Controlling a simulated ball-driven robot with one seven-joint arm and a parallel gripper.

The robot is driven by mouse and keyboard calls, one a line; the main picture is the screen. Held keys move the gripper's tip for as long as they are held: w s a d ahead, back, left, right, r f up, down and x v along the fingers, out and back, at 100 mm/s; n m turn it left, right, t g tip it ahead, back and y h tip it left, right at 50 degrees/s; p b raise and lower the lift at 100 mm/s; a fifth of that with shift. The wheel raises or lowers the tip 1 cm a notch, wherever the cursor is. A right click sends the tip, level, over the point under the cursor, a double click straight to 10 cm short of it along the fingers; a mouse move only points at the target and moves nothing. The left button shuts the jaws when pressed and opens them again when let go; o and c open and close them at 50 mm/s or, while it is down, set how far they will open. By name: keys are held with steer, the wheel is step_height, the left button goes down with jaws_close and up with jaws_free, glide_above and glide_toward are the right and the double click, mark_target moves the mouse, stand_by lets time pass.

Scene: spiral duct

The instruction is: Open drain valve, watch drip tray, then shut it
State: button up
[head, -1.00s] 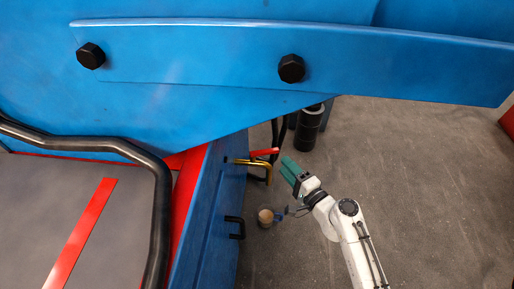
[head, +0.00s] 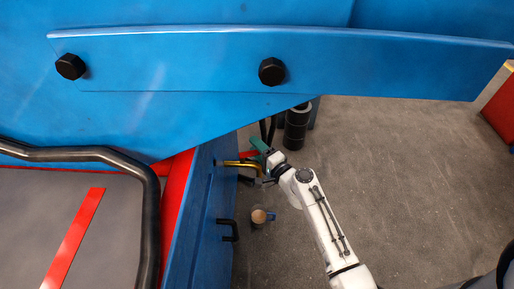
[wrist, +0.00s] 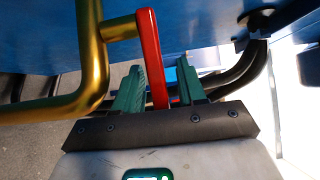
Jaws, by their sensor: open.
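The drain valve is a brass pipe (head: 238,164) coming out of the blue wall and bending down, with a red lever (head: 247,155). In the wrist view the red lever (wrist: 150,55) stands between the two green fingers of my gripper (wrist: 160,88). The fingers are open, with the left one close to the lever and a wider gap on the right. The brass pipe (wrist: 92,60) passes left of the fingers. In the head view my gripper (head: 263,148) partly hides the lever. I cannot make out a drip tray; a small round tan-topped container (head: 259,216) stands below the pipe.
A black handle (head: 229,230) sticks out of the blue wall (head: 205,220) near the container. Dark cylinders (head: 297,125) and black hoses (head: 268,130) stand behind my gripper. A large blue duct (head: 180,100) hangs above. The grey floor (head: 400,180) to the right is open.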

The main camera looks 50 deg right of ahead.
steer(key=shift+c, duration=0.4)
jaws_close()
